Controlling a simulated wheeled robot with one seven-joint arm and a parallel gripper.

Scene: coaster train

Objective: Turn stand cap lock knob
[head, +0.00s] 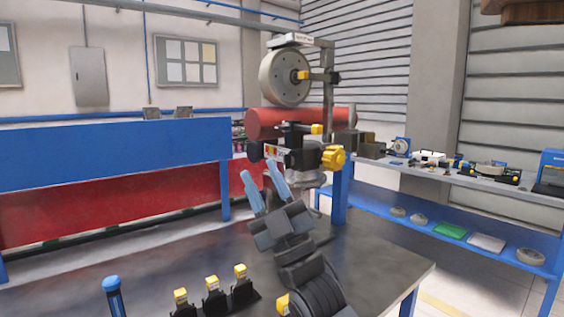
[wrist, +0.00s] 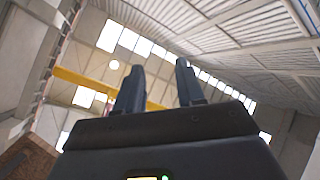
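A stand (head: 328,85) at the back of the dark table carries a round grey wheel, a red cylinder (head: 340,118) and yellow fittings. A large yellow lobed knob (head: 333,157) sits on its lower right side. Smaller yellow knobs show by the wheel (head: 303,76) and above the lobed knob (head: 316,129). I cannot tell for sure which one is the stand cap lock knob. My gripper (head: 262,178) is open and empty, pointing up, in front and left of the lobed knob and apart from it. Its two fingers (wrist: 160,88) show against the ceiling in the wrist view.
Several yellow-topped black holders (head: 212,287) and a blue-capped post (head: 112,284) stand at the table's front. The left part of the dark tabletop (head: 130,268) is clear. A blue-framed bench (head: 450,178) with small parts stands at the right. A blue and red barrier (head: 110,150) runs behind.

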